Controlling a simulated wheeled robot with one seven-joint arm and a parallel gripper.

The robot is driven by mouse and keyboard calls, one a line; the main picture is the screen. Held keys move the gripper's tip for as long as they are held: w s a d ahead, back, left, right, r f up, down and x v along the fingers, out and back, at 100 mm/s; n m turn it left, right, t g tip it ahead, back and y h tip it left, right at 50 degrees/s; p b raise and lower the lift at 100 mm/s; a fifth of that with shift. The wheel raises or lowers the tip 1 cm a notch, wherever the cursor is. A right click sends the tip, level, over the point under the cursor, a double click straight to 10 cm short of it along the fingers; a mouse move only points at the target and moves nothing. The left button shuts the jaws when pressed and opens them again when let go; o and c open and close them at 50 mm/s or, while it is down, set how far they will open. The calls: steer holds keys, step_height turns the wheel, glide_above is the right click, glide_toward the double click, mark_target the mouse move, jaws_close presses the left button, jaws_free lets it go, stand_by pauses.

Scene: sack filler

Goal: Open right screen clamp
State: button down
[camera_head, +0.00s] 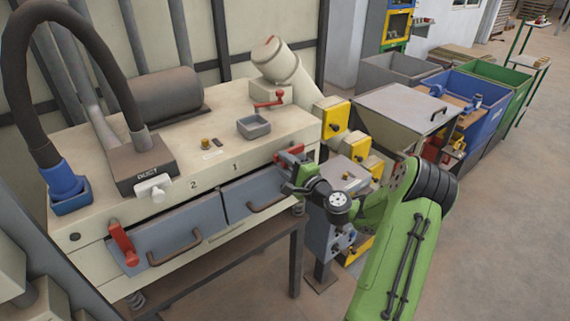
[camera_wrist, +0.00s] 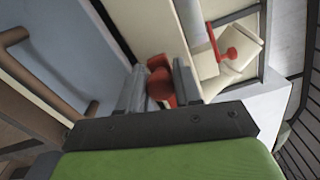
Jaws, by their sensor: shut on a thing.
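The right screen clamp (camera_head: 289,155) is a red lever at the right end of the cream machine's front, above the grey drawer front marked 1. My gripper (camera_head: 300,181) is at this clamp, reaching in from the right. In the wrist view the red clamp (camera_wrist: 160,82) sits between the two grey fingers of my gripper (camera_wrist: 160,88), which are shut on it. Part of the clamp is hidden by the gripper in the head view. The left screen clamp (camera_head: 123,243), also red, hangs at the left end of the front.
Drawer fronts with brown handles (camera_head: 174,248) lie below and left of my gripper. A red valve handle (camera_head: 269,100) and a grey tray (camera_head: 254,127) are on the machine top. Yellow boxes (camera_head: 333,117) and a grey hopper (camera_head: 405,106) stand close on the right.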

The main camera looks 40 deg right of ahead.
steer(key=c, duration=0.8)
jaws_free()
steer(key=s+b, duration=0.3)
steer(key=s, duration=1.2)
steer(key=shift+s+d, duration=0.25)
steer(key=shift+s, duration=0.15)
